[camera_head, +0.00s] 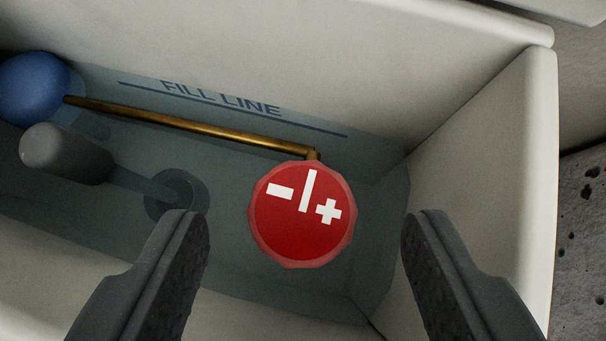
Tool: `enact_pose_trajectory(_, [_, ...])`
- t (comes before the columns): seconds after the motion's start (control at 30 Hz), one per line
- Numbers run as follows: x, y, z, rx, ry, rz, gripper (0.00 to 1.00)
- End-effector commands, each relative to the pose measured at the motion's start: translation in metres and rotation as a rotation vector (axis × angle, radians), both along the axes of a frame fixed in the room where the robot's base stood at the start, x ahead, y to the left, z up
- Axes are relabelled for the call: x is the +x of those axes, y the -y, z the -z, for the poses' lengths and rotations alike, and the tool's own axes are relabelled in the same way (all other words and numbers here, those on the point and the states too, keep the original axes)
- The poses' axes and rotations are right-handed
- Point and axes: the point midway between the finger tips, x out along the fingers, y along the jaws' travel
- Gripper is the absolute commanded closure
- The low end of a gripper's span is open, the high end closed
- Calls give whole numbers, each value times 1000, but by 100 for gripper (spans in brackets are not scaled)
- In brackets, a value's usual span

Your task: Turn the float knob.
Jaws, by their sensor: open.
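The float knob (300,240) is a red, many-sided disc with a white minus, a line and a plus on its face. Its line mark is nearly upright, tilted slightly to the right. A brass rod (190,125) runs from behind the knob to a blue ball float (34,86) at the upper left. My gripper (305,220) is open and empty. Its two dark fingers reach up from the bottom, one on each side of the knob, with a gap to it on both sides. I cannot tell how far above the knob they are.
A pale tank (470,180) surrounds the knob, its walls close on the right and at the back. A blue "FILL LINE" mark (220,98) is on the back wall. A grey cylinder on a stem (65,153) stands left of my left finger. Rough stone (585,230) lies outside at right.

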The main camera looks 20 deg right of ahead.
Motion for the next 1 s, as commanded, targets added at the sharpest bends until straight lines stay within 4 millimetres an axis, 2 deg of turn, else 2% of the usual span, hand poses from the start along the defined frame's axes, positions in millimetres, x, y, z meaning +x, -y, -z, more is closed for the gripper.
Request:
enact_pose_trajectory(0.4, [16,5,19,4,-2,-3,45])
enact_pose_trajectory(0.87, [19,8,21,1,0,-1,45])
enact_pose_trajectory(0.9, [19,8,21,1,0,-1,50])
enact_pose_trajectory(1.0, [19,8,21,1,-1,-1,78])
